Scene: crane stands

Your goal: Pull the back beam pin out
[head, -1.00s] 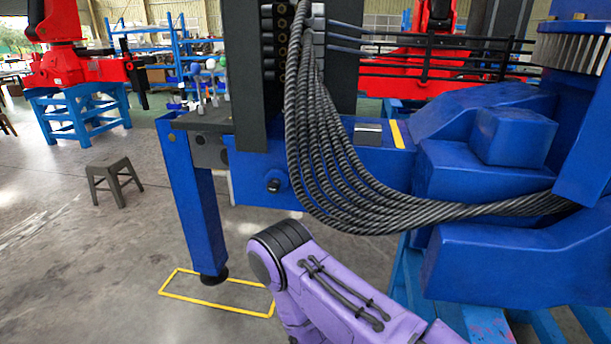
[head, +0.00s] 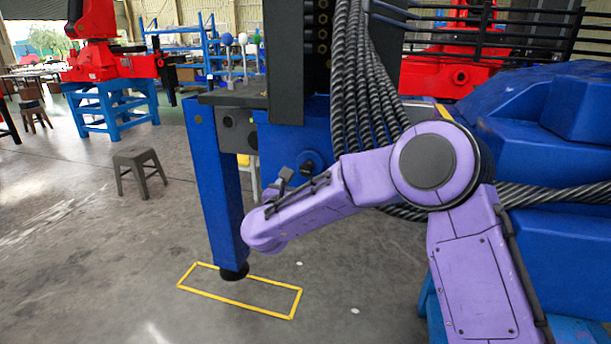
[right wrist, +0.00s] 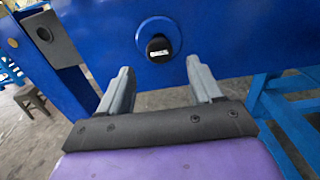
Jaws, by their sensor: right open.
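The back beam pin (right wrist: 158,47) is a round black knob with a small white label, set in a blue collar on the blue beam (right wrist: 215,25). In the head view the pin (head: 308,166) shows on the beam's side, just beyond my right gripper. My right gripper (right wrist: 159,68) is open and empty. Its two grey fingers point at the beam, one to each side below the pin, and do not grip it. In the head view the gripper (head: 287,181) is small and partly hidden by my purple wrist. My left gripper is not in view.
A blue leg (head: 215,190) stands left of the pin inside a yellow floor outline (head: 245,306). Thick black cables (head: 362,85) hang behind my right arm. A grey stool (head: 140,172) stands on open floor at left.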

